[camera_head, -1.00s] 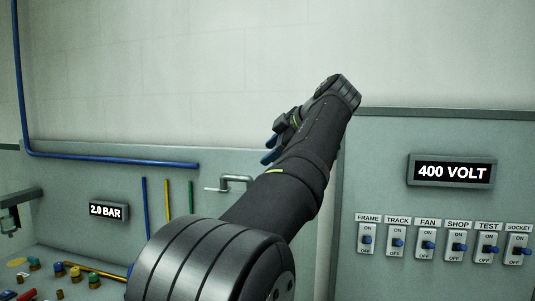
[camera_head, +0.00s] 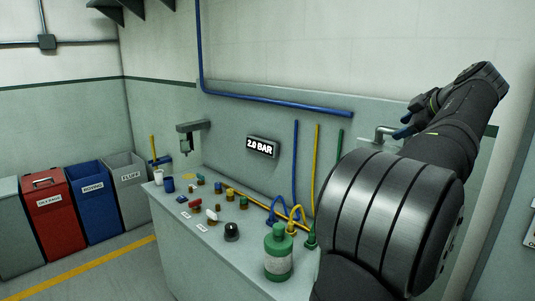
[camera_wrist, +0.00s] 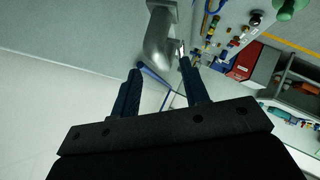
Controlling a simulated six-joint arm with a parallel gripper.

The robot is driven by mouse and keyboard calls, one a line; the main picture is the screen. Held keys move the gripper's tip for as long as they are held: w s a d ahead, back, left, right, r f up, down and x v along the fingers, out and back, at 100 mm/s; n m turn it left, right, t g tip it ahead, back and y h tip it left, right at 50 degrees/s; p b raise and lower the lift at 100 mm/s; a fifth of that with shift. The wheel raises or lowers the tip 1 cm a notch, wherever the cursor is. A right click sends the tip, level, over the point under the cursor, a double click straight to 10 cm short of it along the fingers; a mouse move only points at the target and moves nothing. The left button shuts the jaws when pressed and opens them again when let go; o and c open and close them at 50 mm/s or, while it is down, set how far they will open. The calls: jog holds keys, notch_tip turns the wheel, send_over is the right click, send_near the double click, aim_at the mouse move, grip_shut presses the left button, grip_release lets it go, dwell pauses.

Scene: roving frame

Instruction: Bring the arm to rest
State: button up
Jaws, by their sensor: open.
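My arm is raised in front of the back wall at the right of the head view, bent over at its top. My gripper (camera_head: 402,132) is partly hidden there, with blue fingertips showing near a grey bent pipe (camera_head: 378,134). In the wrist view my gripper (camera_wrist: 160,82) has its two dark blue fingers apart with nothing between them. The grey pipe (camera_wrist: 160,40) shows beyond the fingertips; I cannot tell the distance.
A bench (camera_head: 190,240) carries several fittings, a green bottle (camera_head: 278,254) and coloured hoses. A "2.0 BAR" display (camera_head: 262,146) is on the panel behind. Red (camera_head: 52,215), blue (camera_head: 95,200) and grey (camera_head: 127,183) bins stand left. Floor before them is clear.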

aim_at(392, 130)
jog(key=x, duration=0.5)
jog(key=shift+s, duration=0.1)
jog(key=v, duration=1.8)
jog(key=x, duration=1.7)
jog(key=shift+w+a+f, duration=0.1)
jog(key=shift+w+f, duration=0.05)
jog(key=shift+w, duration=0.1)
jog(key=shift+w+a+f, duration=0.15)
jog(key=shift+w, duration=0.05)
jog(key=shift+s+a+f, duration=0.1)
jog(key=shift+s+a, duration=0.2)
jog(key=shift+s, duration=0.15)
jog(key=shift+w+d, duration=0.1)
